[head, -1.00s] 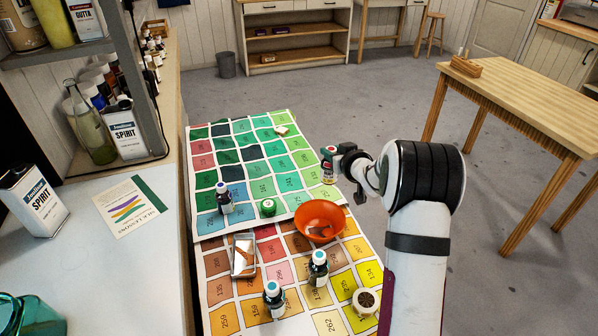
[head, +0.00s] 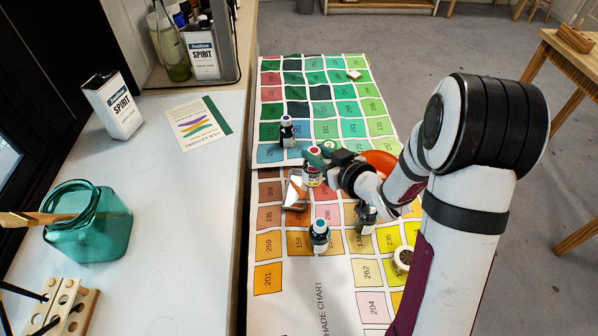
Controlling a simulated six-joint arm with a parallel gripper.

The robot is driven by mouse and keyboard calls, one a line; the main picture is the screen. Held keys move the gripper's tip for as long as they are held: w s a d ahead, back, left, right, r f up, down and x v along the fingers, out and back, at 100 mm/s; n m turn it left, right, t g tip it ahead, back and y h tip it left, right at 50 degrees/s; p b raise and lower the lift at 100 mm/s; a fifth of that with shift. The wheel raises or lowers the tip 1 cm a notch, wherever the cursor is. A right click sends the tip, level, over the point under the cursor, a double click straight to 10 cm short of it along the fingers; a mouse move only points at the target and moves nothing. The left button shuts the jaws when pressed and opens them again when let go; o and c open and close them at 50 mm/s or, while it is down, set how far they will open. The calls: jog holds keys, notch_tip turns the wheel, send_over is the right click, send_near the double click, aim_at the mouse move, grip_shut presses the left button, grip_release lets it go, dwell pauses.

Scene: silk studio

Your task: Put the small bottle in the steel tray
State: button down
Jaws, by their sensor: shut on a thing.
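My gripper (head: 324,158) is shut on a small bottle (head: 313,174) with a red and white top and a label. The bottle is upright, and I cannot tell how far above the shade chart it is. The steel tray (head: 296,192) is a small shiny rectangular tray lying on the chart, just left of and nearer than the held bottle. The bottle appears beside or over the tray's far right edge in the picture; I cannot tell if they touch.
A blue-capped bottle (head: 287,132) stands beyond the tray and a teal-capped bottle (head: 320,236) nearer. Another bottle (head: 366,216) and an orange bowl (head: 377,161) are partly hidden by my arm. An open jar (head: 403,258) stands right. The chart's near end is clear.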

jog(key=w+a+f, duration=0.1)
jog(key=a+f, duration=0.2)
jog(key=f, duration=0.3)
jog(key=shift+w+a+f, duration=0.25)
jog(key=shift+w+a, duration=0.15)
jog(key=shift+f, duration=0.15)
jog(key=c, duration=0.5)
grip_release()
jog(key=shift+c, duration=0.2)
